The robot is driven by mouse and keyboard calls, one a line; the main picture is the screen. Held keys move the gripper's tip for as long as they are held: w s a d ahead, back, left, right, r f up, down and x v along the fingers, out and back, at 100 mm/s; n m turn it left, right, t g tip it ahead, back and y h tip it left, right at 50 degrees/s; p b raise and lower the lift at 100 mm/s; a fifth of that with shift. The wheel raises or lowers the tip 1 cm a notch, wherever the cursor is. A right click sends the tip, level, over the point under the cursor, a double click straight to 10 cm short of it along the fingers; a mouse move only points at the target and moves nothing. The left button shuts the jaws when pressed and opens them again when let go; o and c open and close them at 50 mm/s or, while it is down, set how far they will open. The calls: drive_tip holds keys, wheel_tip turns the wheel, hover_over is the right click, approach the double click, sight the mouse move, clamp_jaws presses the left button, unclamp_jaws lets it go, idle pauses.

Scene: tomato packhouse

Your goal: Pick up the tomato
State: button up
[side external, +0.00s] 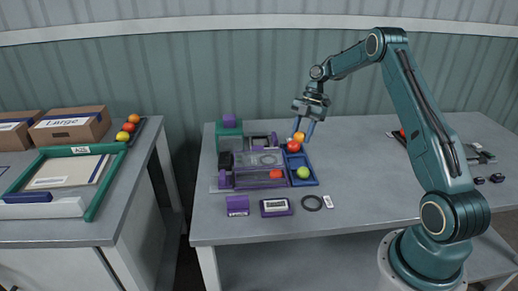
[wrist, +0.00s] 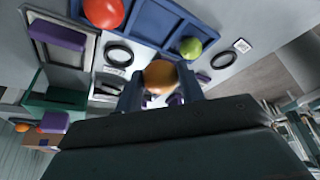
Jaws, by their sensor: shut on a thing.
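My gripper (side external: 303,127) points down above the back of the blue tray and is shut on an orange tomato (side external: 299,136). In the wrist view the orange tomato (wrist: 160,75) sits between the two fingers. A red tomato (side external: 293,147) lies in the tray just below; it also shows in the wrist view (wrist: 103,12). A green tomato (side external: 303,172) lies in the front part of the blue tray (side external: 310,183), and in the wrist view (wrist: 190,47). The exact gap between the held tomato and the tray is hard to tell.
A purple-and-grey device (side external: 258,182) with a red item (side external: 276,174) stands left of the tray. A green box (side external: 230,135) is behind it. In front lie a purple-framed display (side external: 276,207) and a black ring (side external: 312,202).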

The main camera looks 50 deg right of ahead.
drive_tip(key=shift+r, duration=0.45)
idle(0.3)
drive_tip(key=shift+w+a+f+n, duration=0.1)
drive_tip(key=shift+w+a+n, duration=0.15)
drive_tip(key=shift+a+n, duration=0.25)
drive_tip(key=w+a+n+g, duration=0.1)
drive_tip(key=w+a+n, duration=0.1)
drive_tip(key=a+n, duration=0.2)
drive_tip(key=w+a+n+g+h, duration=0.1)
drive_tip(key=a+n, duration=0.3)
drive_tip(key=a, duration=0.7)
drive_tip(key=shift+w+a+f+g, duration=0.3)
drive_tip(key=shift+w+f+g, duration=0.1)
drive_tip(key=shift+w+g, duration=0.35)
drive_tip(key=shift+f, duration=0.15)
drive_tip(key=shift+f, duration=2.95)
